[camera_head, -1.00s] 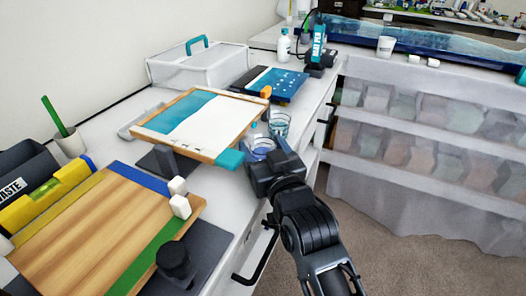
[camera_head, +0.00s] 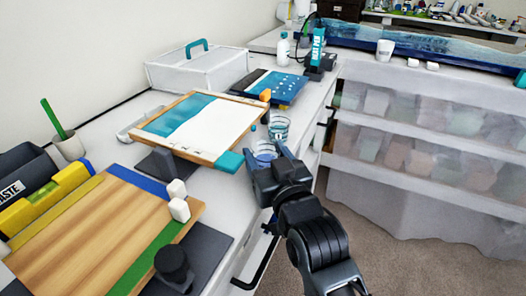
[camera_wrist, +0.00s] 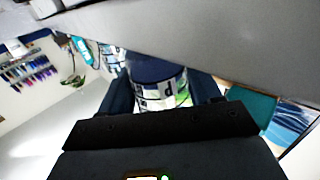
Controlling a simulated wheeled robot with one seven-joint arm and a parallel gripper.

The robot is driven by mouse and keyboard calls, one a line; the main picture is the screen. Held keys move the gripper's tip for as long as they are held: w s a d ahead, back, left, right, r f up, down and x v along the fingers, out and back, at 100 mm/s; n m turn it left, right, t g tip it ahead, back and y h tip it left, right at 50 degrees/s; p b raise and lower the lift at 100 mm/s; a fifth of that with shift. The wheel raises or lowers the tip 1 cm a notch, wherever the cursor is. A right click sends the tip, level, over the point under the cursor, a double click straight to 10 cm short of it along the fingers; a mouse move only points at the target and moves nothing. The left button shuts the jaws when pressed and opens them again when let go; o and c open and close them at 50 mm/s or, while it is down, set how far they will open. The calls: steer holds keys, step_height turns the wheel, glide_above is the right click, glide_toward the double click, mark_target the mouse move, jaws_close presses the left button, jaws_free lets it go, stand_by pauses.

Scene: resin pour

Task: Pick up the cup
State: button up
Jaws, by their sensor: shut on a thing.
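A clear cup with blue contents (camera_head: 265,153) is between the two dark fingers of my gripper (camera_head: 265,158), near the front edge of the white counter. My gripper is shut on this cup. In the wrist view the cup (camera_wrist: 158,80) sits between the fingers, showing a dark blue band above printed markings. I cannot tell whether its base touches the counter. A second clear cup with blue contents (camera_head: 279,130) stands just behind it.
A framed blue-and-white board (camera_head: 205,145) lies left of the held cup, its teal corner close to my gripper. A blue panel (camera_head: 275,88) lies behind. A wooden board (camera_head: 95,220) lies front left. The carpeted floor (camera_head: 400,245) at right is open.

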steer(key=b+v, duration=0.1)
steer(key=v, duration=1.5)
